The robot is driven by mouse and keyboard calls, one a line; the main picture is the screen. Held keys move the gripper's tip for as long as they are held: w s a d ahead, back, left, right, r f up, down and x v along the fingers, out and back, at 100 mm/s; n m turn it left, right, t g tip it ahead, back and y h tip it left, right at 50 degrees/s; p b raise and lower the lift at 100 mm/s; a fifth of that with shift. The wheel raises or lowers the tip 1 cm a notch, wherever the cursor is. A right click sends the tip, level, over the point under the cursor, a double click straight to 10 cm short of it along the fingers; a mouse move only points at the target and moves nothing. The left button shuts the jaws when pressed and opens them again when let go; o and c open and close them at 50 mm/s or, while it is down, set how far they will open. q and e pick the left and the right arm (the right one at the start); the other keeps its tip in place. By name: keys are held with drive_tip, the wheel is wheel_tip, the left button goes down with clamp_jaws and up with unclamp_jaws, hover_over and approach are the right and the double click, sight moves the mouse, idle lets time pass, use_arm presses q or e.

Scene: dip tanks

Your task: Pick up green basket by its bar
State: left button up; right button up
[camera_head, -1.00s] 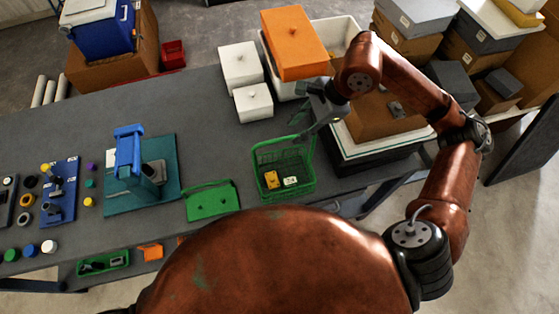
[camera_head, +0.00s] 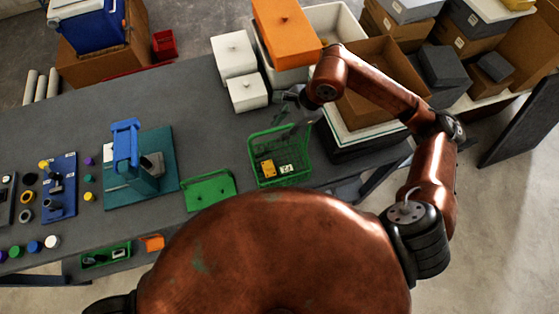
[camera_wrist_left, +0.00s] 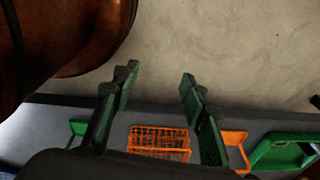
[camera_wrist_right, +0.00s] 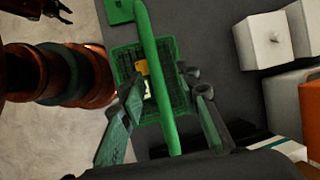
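The green basket (camera_head: 282,181) stands on the grey table, with a small yellow piece and a whitish piece inside. My right gripper (camera_head: 291,108) is over the basket's far side in the head view. In the right wrist view the basket (camera_wrist_right: 177,75) lies beyond my right gripper (camera_wrist_right: 166,80). Its green bar (camera_wrist_right: 158,65) runs lengthwise between the two spread fingers. I see no finger clearly closed on it. My left gripper (camera_wrist_left: 160,75) is open and empty in the left wrist view, above the floor and table edge.
A green flat piece with a handle (camera_head: 208,190) lies left of the basket. White lidded boxes (camera_head: 248,92) and an orange box (camera_head: 286,35) stand behind. A blue fixture (camera_head: 127,148) is on the left. An orange basket (camera_wrist_left: 160,142) shows in the left wrist view.

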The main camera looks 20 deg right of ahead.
drive_tip(key=shift+f, duration=0.1)
use_arm(q)
drive_tip(key=shift+s+a+f+b, duration=0.1)
drive_tip(key=shift+s+f+b, duration=0.3)
drive_tip(key=shift+s, duration=0.45)
drive_tip(key=shift+f, duration=0.15)
drive_tip(key=shift+w+f, duration=0.1)
drive_tip(key=shift+w, duration=0.1)
use_arm(e)
drive_tip(key=shift+f, duration=0.1)
drive_tip(key=shift+c, duration=0.5)
clamp_jaws()
